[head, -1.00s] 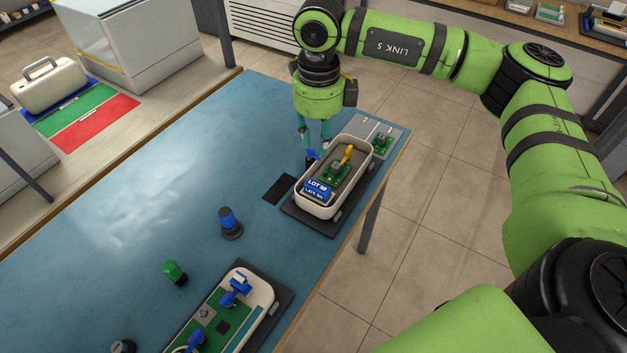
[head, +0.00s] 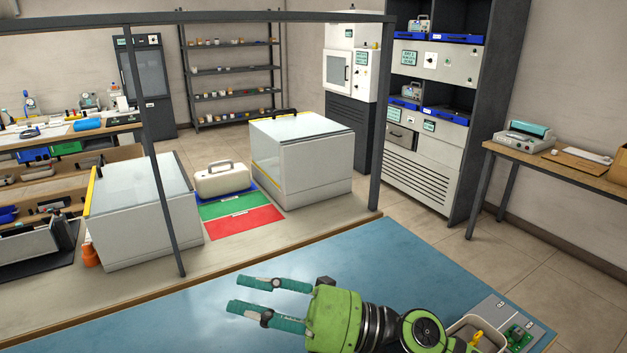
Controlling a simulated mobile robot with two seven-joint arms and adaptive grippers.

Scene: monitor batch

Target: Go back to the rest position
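My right gripper (head: 250,299) is in the lower middle of the head view, above the blue table (head: 400,257). Its two teal fingers point left and stand apart, with nothing between them. The green wrist and arm run from it to the bottom right. The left gripper is not in view.
A cream tray (head: 460,327), partly hidden by my arm, and a grey plate with a green board (head: 517,338) lie at the table's right end. Behind stand two white boxes (head: 305,165), (head: 150,215), a white case (head: 222,180) and a dark frame post (head: 378,120).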

